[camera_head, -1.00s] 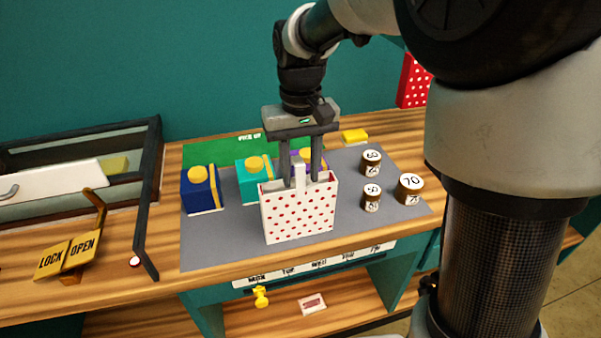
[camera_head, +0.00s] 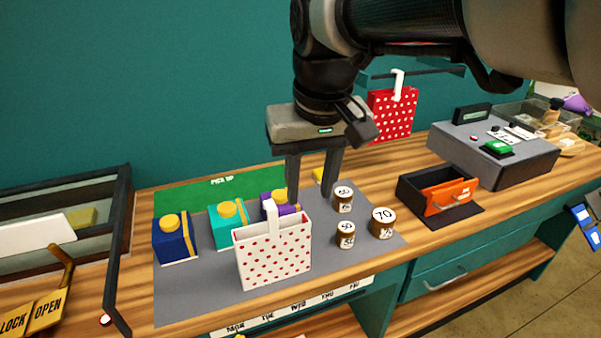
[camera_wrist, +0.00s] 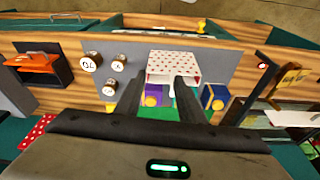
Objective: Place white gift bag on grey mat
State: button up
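The white gift bag with red dots (camera_head: 274,255) stands upright on the grey mat (camera_head: 200,290), near its front edge. The bag also shows in the wrist view (camera_wrist: 172,66). My gripper (camera_head: 310,203) is above and slightly behind the bag in the head view. Its two fingers are apart with nothing between them, and they are clear of the bag. In the wrist view the fingers (camera_wrist: 158,86) point toward the bag's side of the mat.
On the mat are a blue box (camera_head: 175,238), a teal box (camera_head: 228,224), a purple box (camera_head: 271,205) and several numbered jars (camera_head: 382,222). An orange-fronted drawer box (camera_head: 440,195) and grey register (camera_head: 495,150) stand right.

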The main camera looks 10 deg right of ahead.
jog(key=s+d+f+m+t, duration=0.1)
jog(key=s+d+f+t, duration=0.2)
jog(key=s, duration=0.6)
jog(key=shift+d+f, duration=0.6)
jog(key=shift+f, duration=0.05)
